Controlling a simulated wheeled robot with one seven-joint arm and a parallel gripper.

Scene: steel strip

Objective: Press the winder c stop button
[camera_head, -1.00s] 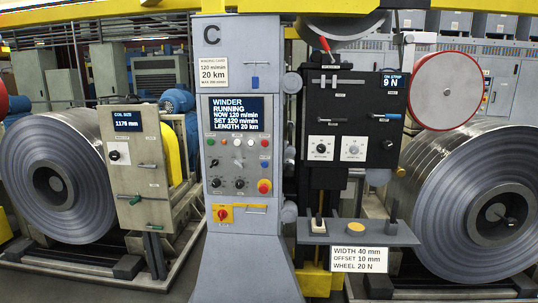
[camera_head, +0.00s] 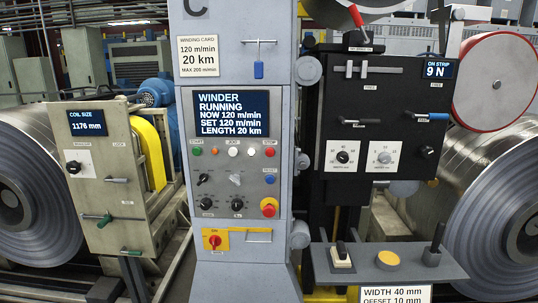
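The winder C cabinet (camera_head: 241,80) is a grey upright panel in the middle of the head view, with a partly cropped letter C at its top. Its stop button (camera_head: 270,152) is a small red round button under a STOP label, at the right end of the upper button row. The green start button (camera_head: 197,152) is at the left end of that row. The winder screen (camera_head: 232,114) above reads RUNNING, NOW 120 m/min, SET 120 m/min, LENGTH 20 km. My gripper is not in view, and nothing covers the buttons.
A red mushroom button on yellow (camera_head: 269,207) and a blue button (camera_head: 270,180) sit below the stop button. A grey shelf (camera_head: 440,268) juts out at right. Steel coils flank the cabinet, one left (camera_head: 38,205) and one right (camera_head: 475,200).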

